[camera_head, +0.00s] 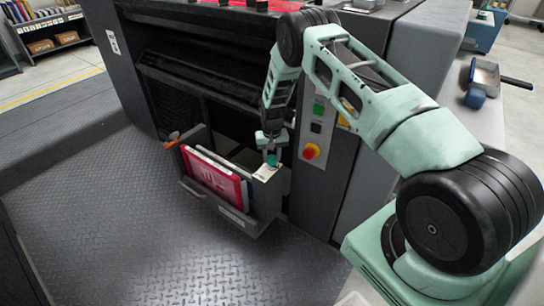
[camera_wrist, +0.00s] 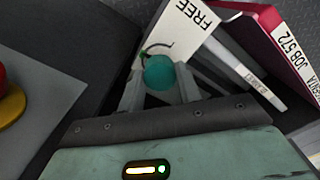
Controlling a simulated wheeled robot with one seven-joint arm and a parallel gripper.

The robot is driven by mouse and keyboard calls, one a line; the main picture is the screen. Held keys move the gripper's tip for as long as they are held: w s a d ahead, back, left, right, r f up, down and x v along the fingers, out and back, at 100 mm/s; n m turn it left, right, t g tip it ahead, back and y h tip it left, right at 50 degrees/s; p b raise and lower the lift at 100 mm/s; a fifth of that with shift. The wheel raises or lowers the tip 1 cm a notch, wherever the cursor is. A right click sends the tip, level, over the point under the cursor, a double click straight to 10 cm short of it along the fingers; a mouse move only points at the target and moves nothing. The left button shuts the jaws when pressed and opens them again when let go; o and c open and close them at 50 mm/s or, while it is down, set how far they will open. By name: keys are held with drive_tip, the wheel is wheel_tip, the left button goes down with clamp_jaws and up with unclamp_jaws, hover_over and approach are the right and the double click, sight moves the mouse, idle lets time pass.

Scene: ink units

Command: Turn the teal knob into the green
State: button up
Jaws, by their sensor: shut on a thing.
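The teal knob (camera_wrist: 160,72) sits on a white label plate (camera_wrist: 183,35) that reads FREE. My gripper (camera_wrist: 159,88) is shut on the knob, with one finger on each side of it. A dark curved mark with a small green part shows beside the knob on the plate. I cannot tell which way the knob points. In the head view the knob (camera_head: 271,159) shows small below my gripper (camera_head: 270,151), on top of the grey open bin's right end.
The grey bin (camera_head: 237,217) holds a red folder (camera_head: 212,178) and other folders upright. A red knob on a yellow base (camera_head: 311,151) is on the machine panel to the right, with a green button (camera_head: 318,109) above. The ribbed floor (camera_head: 110,220) at left is clear.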

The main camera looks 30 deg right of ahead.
sight(272, 157)
drive_tip(key=shift+n, duration=0.6)
drive_tip(key=o, duration=1)
drive_tip(key=shift+r, duration=0.1)
wheel_tip(272, 157, up, 17)
drive_tip(key=p, duration=0.2)
drive_tip(key=shift+r, duration=0.15)
